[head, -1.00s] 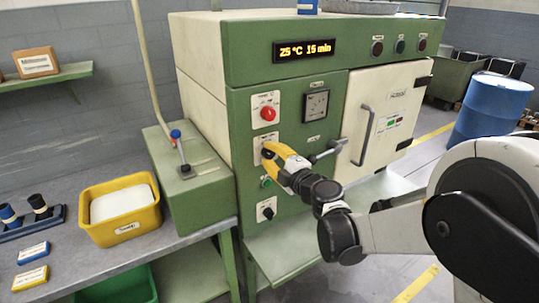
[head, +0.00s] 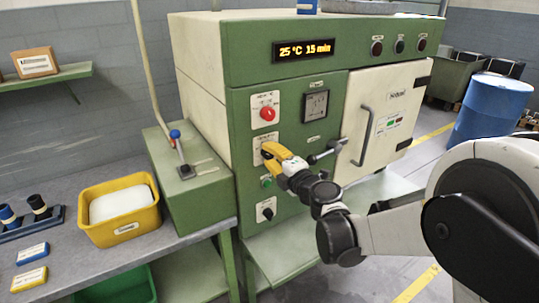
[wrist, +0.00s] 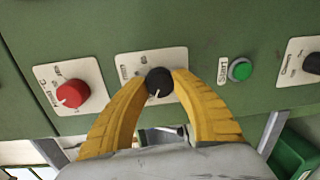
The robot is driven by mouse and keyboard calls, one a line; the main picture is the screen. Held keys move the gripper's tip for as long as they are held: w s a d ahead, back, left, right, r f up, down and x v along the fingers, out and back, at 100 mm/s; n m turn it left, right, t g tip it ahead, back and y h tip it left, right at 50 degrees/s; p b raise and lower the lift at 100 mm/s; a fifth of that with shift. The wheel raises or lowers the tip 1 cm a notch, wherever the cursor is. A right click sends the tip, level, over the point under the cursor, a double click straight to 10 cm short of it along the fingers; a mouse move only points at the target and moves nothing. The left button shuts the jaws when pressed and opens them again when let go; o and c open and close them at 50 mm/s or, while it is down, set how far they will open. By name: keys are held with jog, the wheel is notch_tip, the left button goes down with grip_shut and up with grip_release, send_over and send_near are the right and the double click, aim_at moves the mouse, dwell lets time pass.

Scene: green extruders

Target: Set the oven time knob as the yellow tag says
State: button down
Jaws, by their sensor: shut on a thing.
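The oven's black time knob (wrist: 159,82) sits on a white plate in the wrist view, between the red knob and the green start button. My gripper (wrist: 160,84) has its two yellow fingers closed on the sides of this knob. In the head view my gripper (head: 268,155) is at the oven front, below the red knob, and hides the time knob. The oven display (head: 304,50) reads 25 °C 15 min. A yellow tag (head: 30,279) lies on the bench at the lower left; its writing is too small to read.
The red knob (head: 267,114) is above my gripper, and the green button (head: 266,182) and another black knob (head: 267,209) are below. The door handle (head: 362,136) stands out to the right. A yellow bin (head: 124,233) is on the bench.

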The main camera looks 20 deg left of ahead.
jog(key=c, duration=1)
grip_release()
jog(key=shift+s+a, duration=0.1)
jog(key=v, duration=1.2)
